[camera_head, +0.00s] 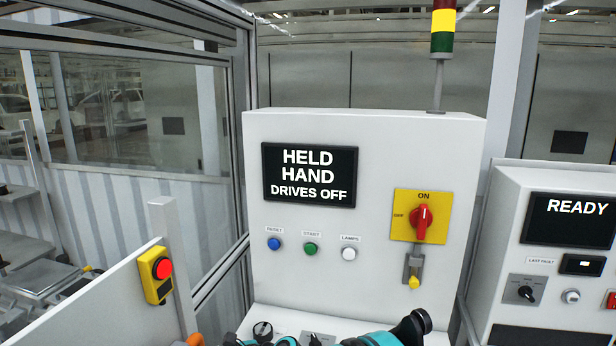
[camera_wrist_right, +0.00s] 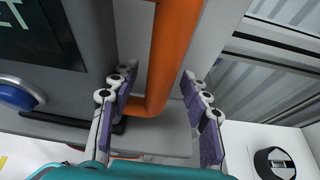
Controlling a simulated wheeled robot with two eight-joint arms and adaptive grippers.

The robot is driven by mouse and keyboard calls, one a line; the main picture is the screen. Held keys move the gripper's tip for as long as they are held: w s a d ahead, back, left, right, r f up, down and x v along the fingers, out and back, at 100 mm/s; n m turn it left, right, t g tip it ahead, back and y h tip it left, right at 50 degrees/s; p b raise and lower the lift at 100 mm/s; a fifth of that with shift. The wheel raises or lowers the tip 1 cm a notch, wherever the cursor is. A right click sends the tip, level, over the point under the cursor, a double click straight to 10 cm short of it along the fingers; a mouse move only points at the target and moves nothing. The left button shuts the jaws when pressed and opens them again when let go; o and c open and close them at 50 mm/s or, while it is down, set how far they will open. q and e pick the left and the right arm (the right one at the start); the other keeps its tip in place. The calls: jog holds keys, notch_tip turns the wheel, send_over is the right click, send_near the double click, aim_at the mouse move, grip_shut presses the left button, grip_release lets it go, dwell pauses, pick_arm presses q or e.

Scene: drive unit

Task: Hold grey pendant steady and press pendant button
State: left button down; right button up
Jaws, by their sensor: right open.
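A grey box, which looks like the pendant (camera_wrist_right: 92,30), fills the upper left of the right wrist view. It has a dark panel (camera_wrist_right: 35,35) with cut-off lettering ending in "ET". A large blue button (camera_wrist_right: 18,96) sits below the panel at the left edge. An orange bar (camera_wrist_right: 172,50) bends beside the box. My right gripper (camera_wrist_right: 157,78) is open, with one purple finger on either side of the bar in the picture. I cannot tell whether either finger touches it. My left gripper's fingers are not in view.
The white drive cabinet (camera_head: 370,150) reads "HELD HAND DRIVES OFF" and carries small blue, green and white buttons and a red switch (camera_head: 424,222). A yellow box with a red button (camera_head: 155,274) stands left. A second console (camera_head: 510,230) reads "READY" at right.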

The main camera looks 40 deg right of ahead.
jog(key=v, duration=1.2)
